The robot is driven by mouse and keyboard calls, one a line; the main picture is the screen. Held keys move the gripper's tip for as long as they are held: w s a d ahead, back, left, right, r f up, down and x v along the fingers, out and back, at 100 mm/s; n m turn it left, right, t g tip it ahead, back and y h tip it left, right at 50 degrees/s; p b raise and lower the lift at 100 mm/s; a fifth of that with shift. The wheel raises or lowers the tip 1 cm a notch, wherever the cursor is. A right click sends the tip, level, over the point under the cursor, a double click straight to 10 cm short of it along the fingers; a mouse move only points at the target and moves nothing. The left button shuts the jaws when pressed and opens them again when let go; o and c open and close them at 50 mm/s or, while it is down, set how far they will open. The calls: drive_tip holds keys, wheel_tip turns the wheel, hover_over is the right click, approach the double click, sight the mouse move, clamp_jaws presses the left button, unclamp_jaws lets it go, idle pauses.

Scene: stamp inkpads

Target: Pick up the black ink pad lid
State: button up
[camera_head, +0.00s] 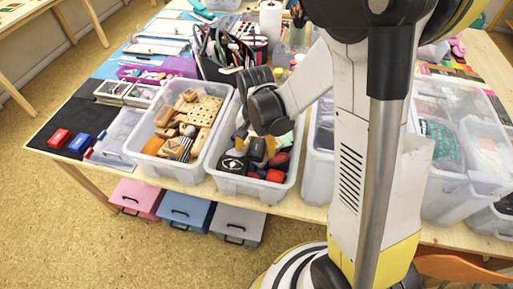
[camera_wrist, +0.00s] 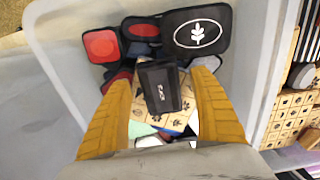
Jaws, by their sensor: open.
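A black rectangular piece with small white lettering (camera_wrist: 163,87), which looks like the black ink pad lid, lies tilted in the clear bin (camera_wrist: 60,62). My gripper (camera_wrist: 160,80) is open, with one yellow finger on each side of it and gaps showing between. Whether it touches the piece is not clear. A black pad with a white leaf mark (camera_wrist: 197,30) lies at the bin's end. It also shows in the head view (camera_head: 232,164). In the head view, my gripper (camera_head: 262,152) is down in the bin, and my wrist partly hides the contents.
Next to the leaf pad are a red pad (camera_wrist: 102,45) and a dark pad (camera_wrist: 142,30). The bin's walls stand close around my gripper. A bin of wooden blocks (camera_head: 182,125) stands to the left in the head view, and another clear bin (camera_head: 318,150) to the right.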

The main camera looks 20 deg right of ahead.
sight(256, 149)
drive_tip(key=c, duration=0.9)
drive_tip(key=shift+c, duration=0.2)
wheel_tip(256, 149, up, 9)
drive_tip(key=p, duration=0.4)
drive_tip(key=shift+f, duration=0.1)
drive_tip(key=shift+w+a, duration=0.1)
drive_tip(key=shift+f, duration=0.7)
drive_tip(key=shift+s+d+f, duration=0.1)
drive_tip(key=shift+s+d, duration=0.1)
drive_tip(key=shift+d, duration=0.05)
drive_tip(key=shift+w+a+f, duration=0.1)
drive_tip(key=shift+a, duration=0.05)
